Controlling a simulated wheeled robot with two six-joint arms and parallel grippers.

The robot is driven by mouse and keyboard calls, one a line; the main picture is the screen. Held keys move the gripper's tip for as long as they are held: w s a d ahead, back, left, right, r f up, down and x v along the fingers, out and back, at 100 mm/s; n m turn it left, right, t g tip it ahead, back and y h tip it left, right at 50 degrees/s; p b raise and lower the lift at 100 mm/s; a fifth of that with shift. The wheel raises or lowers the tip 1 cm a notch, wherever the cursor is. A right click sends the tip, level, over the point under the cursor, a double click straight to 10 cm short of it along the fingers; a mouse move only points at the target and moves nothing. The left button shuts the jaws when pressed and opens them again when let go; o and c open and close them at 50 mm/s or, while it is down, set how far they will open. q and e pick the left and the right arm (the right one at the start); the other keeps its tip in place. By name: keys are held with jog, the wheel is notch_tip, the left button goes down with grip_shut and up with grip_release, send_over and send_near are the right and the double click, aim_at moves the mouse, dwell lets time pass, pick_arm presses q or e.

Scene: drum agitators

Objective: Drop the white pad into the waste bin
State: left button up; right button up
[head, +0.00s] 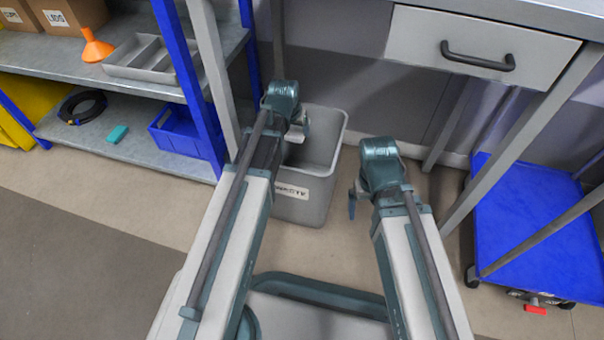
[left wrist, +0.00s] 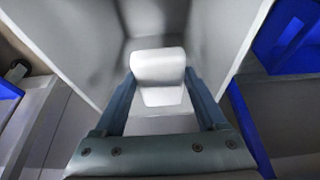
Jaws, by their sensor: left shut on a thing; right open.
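The grey waste bin (head: 303,208) stands on the floor below the bench, with a label on its front. My left gripper (head: 297,130) is over the bin's open top in the head view. In the left wrist view, my left gripper (left wrist: 158,92) is shut on the white pad (left wrist: 158,68), with the bin's walls (left wrist: 215,35) around and beyond it. My right gripper (head: 355,197) is open and empty, to the right of the bin.
A blue-post shelf (head: 110,165) stands left of the bin, holding a blue bin (head: 180,135), a grey tray (head: 150,60) and an orange funnel (head: 95,46). A bench with a drawer (head: 480,45) is behind at right. A blue cart (head: 530,215) is below it.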

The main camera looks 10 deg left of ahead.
pick_arm(q)
jog(key=shift+f, duration=0.1)
jog(key=o, duration=1.1)
jog(key=shift+o, duration=0.2)
jog(key=p+v, duration=1.3)
jog(key=v, duration=0.1)
jog(key=shift+f, duration=0.2)
jog(key=b+x, duration=1.2)
jog(key=x, duration=0.1)
jog(key=shift+w+f+b, duration=0.15)
jog(key=shift+f+b, duration=0.05)
jog(key=shift+b, duration=0.2)
jog(key=shift+r, duration=0.1)
